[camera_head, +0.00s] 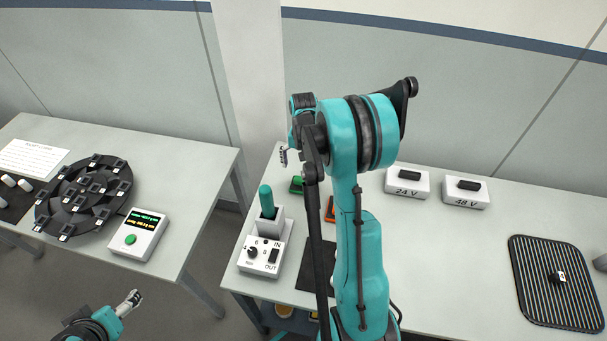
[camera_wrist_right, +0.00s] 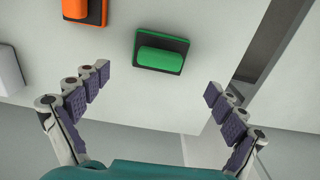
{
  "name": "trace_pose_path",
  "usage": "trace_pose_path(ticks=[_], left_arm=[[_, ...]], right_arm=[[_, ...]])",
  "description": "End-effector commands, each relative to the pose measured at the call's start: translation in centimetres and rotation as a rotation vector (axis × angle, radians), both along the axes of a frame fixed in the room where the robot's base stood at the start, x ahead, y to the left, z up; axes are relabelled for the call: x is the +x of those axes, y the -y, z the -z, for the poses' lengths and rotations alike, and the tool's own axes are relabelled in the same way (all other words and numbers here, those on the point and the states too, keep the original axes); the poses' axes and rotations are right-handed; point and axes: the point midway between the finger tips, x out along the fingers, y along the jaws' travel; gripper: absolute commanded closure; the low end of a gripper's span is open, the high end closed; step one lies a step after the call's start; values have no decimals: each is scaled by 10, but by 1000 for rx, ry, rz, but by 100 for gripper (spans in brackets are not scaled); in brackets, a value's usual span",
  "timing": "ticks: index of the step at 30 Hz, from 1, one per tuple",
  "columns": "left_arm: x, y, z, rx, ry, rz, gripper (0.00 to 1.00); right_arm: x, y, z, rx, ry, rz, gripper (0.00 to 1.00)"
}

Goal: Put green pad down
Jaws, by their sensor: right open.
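The green pad (camera_wrist_right: 160,58) lies on a black base on the white table in the right wrist view. It also shows partly in the head view (camera_head: 296,185), beside my right arm. My right gripper (camera_wrist_right: 158,82) is open and empty, its fingers spread to either side below the pad in the picture and apart from it. In the head view this gripper (camera_head: 284,156) is mostly hidden by its own arm. My left gripper (camera_head: 133,298) is low at the left, away from the pad, and too small to read.
An orange pad (camera_wrist_right: 92,10) lies near the green one. A control box (camera_head: 262,252) with a teal handle stands at the table's left edge. The 24 V box (camera_head: 407,183), 48 V box (camera_head: 465,192) and ribbed black mat (camera_head: 540,305) are to the right. A gap separates the left table.

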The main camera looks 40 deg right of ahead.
Motion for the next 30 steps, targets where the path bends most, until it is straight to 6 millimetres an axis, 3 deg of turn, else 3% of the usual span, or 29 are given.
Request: trace_pose_path(ticks=[3, 11, 14, 21, 25, 30], left_arm=[[0, 0, -6, 0, 0, 0, 23], [0, 0, -8, 0, 0, 0, 23], [0, 0, -8, 0, 0, 0, 23], [0, 0, -8, 0, 0, 0, 23], [0, 0, -8, 0, 0, 0, 23], [0, 0, -8, 0, 0, 0, 23]], right_arm=[[0, 0, -24, 0, 0, 0, 4], [-1, -10, -51, -7, 15, -26, 4], [-6, -33, -72, -27, 54, -91, 4], [-41, -120, -135, -109, 219, -355, 4], [-71, -163, -153, -154, 314, -500, 4], [-112, -209, -161, -212, 439, -681, 4]])
